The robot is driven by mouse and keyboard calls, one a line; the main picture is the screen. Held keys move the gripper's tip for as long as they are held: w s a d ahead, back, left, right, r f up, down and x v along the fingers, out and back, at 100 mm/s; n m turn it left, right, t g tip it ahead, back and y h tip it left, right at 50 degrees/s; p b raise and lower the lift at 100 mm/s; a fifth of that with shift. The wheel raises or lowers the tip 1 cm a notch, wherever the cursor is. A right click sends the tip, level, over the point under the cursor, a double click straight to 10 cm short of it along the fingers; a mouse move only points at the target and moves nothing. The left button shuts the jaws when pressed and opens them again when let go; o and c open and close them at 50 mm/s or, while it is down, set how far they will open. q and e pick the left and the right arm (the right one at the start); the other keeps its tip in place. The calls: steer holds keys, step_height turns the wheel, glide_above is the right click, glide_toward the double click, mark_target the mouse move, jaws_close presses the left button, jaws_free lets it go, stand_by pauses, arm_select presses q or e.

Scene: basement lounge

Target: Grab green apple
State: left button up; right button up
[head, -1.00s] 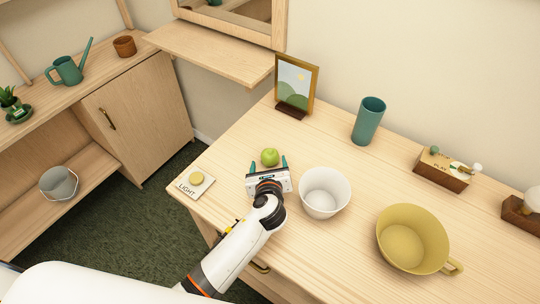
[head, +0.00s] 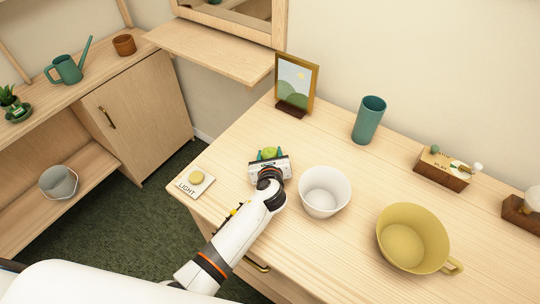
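The green apple (head: 269,152) sits on the wooden table, partly hidden behind the body of my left gripper (head: 270,155). The gripper's teal fingers stand on either side of the apple, with their tips near its left and right sides. I cannot tell whether the fingers touch it. My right gripper is not in view.
A white bowl (head: 324,192) stands just right of my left gripper, with a yellow handled pot (head: 412,238) further right. A framed picture (head: 297,85) and a teal cup (head: 369,120) stand behind. A light switch (head: 195,181) lies at the left edge.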

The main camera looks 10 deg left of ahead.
arm_select(q)
steer(key=c, duration=0.4)
